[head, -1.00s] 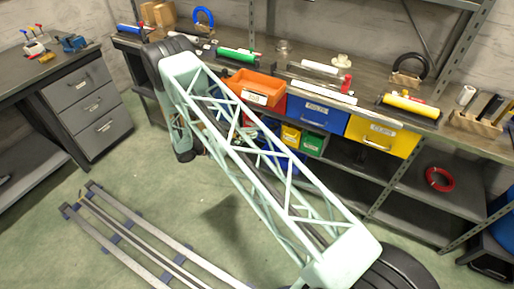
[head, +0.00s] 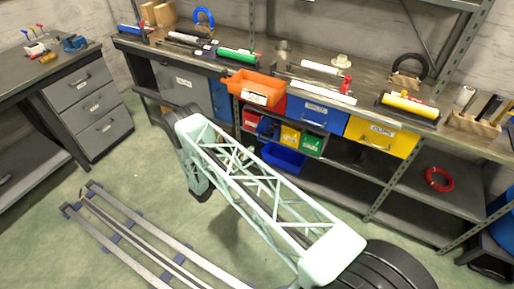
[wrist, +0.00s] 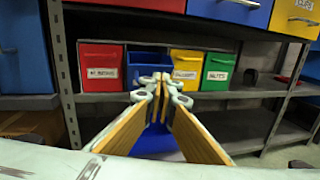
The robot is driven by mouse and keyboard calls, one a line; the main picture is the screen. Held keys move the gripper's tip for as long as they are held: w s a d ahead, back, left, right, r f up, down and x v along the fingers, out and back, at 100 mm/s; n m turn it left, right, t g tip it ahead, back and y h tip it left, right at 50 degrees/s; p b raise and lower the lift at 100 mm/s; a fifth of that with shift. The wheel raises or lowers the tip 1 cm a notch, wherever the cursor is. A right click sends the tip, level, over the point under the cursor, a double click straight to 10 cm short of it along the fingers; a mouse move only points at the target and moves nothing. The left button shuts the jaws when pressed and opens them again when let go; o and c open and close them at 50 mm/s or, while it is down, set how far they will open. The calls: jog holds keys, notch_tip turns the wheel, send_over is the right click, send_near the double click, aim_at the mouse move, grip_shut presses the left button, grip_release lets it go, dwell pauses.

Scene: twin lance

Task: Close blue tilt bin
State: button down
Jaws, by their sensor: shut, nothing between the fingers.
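The blue tilt bin (wrist: 147,59) sits between the red bin (wrist: 102,66) and the yellow bin (wrist: 186,64) in the wrist view. Its front leans out, and a dark opening shows at its top. In the head view this blue bin (head: 267,128) is small and partly hidden. My gripper (wrist: 158,80) is shut and empty, in front of the blue bin and overlapping its lower part in the picture. Whether it touches the bin I cannot tell. In the head view my gripper is hidden behind my arm.
A green bin (wrist: 217,71) stands right of the yellow one. Another blue container (head: 283,158) lies below the row. Drawers, blue (head: 318,114) and yellow (head: 381,137), hang above. An orange bin (head: 254,88) is on the bench edge. Shelf posts flank the bins.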

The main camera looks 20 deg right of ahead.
notch_tip(320, 180, down, 10)
jog(key=s+a+n+t, duration=0.2)
jog(key=n+t, duration=0.1)
jog(key=t, duration=0.1)
jog(key=shift+a+r+y, duration=0.2)
jog(key=shift+a+y, duration=0.05)
jog(key=shift+y, duration=0.15)
jog(key=shift+w+d, duration=0.15)
jog(key=shift+d, duration=0.05)
jog(key=w+d+r, duration=0.4)
jog(key=w+d, duration=0.2)
jog(key=d, duration=0.3)
jog(key=shift+w+d+r+b, duration=0.35)
jog(key=shift+w+b, duration=0.05)
jog(key=shift+b, duration=0.05)
jog(key=shift+r, duration=0.2)
dwell(0.7)
jog(key=shift+r+p, duration=0.1)
jog(key=shift+p, duration=0.25)
